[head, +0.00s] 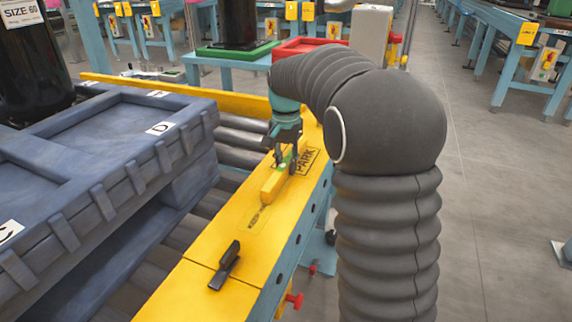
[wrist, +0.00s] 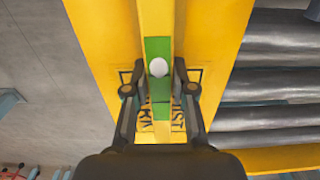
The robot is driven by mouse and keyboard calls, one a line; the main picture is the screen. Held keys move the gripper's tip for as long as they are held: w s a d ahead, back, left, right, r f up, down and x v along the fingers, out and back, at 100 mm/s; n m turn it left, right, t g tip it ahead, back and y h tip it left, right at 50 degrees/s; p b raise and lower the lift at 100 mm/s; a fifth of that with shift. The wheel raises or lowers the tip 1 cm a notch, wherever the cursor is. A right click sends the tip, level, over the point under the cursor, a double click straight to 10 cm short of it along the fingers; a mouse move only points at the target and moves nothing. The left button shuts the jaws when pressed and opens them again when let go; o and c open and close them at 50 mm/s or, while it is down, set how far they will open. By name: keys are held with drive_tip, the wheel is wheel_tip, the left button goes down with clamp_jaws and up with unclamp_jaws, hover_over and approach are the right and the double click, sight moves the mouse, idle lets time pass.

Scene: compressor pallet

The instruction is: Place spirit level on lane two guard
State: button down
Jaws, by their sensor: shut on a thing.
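The spirit level (head: 270,187) is a yellow bar with a green middle part; in the wrist view its green part (wrist: 158,48) shows a white round spot. My gripper (head: 286,160) is shut on it, with one finger on each side in the wrist view (wrist: 158,92). The level lies along the yellow guard (head: 213,260), on its top or just above it; I cannot tell if they touch. The guard also fills the middle of the wrist view (wrist: 100,35). A printed box reading PARK (head: 307,160) is beside the level, partly hidden by my gripper.
A black handle-like piece (head: 225,268) lies on the near part of the guard. Dark blue pallets (head: 95,140) with letter labels stand left, over grey rollers (head: 235,140). A red knob (head: 293,300) sticks out below the guard. The floor (head: 490,210) at right is mostly clear.

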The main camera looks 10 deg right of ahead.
sight(286, 161)
drive_tip(key=c, duration=1)
unclamp_jaws()
wheel_tip(286, 161, up, 12)
drive_tip(key=p, duration=0.3)
drive_tip(key=s+r+n+t, duration=0.1)
drive_tip(key=s+n+t, duration=0.25)
drive_tip(key=s, duration=1.25)
drive_tip(key=shift+s+a+f+n+t, duration=0.1)
drive_tip(key=shift+s+f+n+t, duration=0.4)
drive_tip(key=shift+s+f, duration=1.4)
drive_tip(key=shift+s+a+f+n+t, duration=0.15)
drive_tip(key=shift+s+f+n, duration=0.7)
drive_tip(key=shift+s, duration=2.1)
drive_tip(key=shift+s+d+f+n+t, duration=0.1)
drive_tip(key=shift+s+f+n+t, duration=0.35)
drive_tip(key=shift+s+f, duration=1.5)
drive_tip(key=shift+s+r, duration=0.45)
drive_tip(key=shift+r, duration=0.05)
